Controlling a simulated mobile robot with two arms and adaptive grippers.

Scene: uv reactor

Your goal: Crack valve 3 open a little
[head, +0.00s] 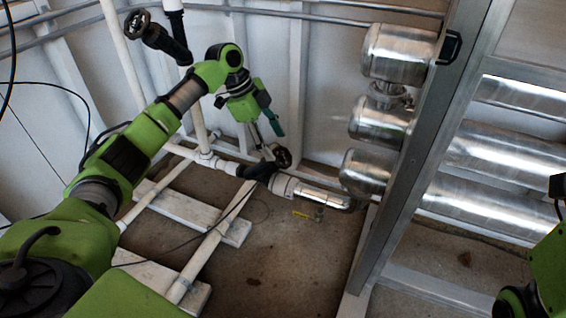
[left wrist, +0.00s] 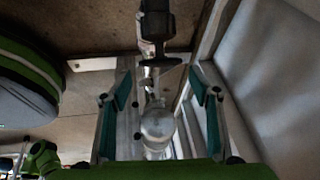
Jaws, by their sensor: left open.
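A black valve (head: 258,171) with a small dark handwheel (head: 282,156) sits low on the white pipe, just left of the steel fitting. No number is readable on it, so I cannot confirm it is valve 3. My left gripper (head: 268,130) is open and empty, just above and left of the handwheel, seemingly apart from it. In the left wrist view, the teal-padded fingers of the gripper (left wrist: 161,88) are spread wide. A black valve body (left wrist: 157,20) and a thin dark handwheel edge (left wrist: 160,62) show ahead, between the fingers. My right gripper is out of view.
Another black valve (head: 168,43) with a handwheel (head: 137,22) is at the upper left. Steel reactor cylinders (head: 398,54) stand right of my left gripper, beside a metal frame post (head: 425,135). White pipes (head: 212,245) and boards (head: 192,210) lie along the floor.

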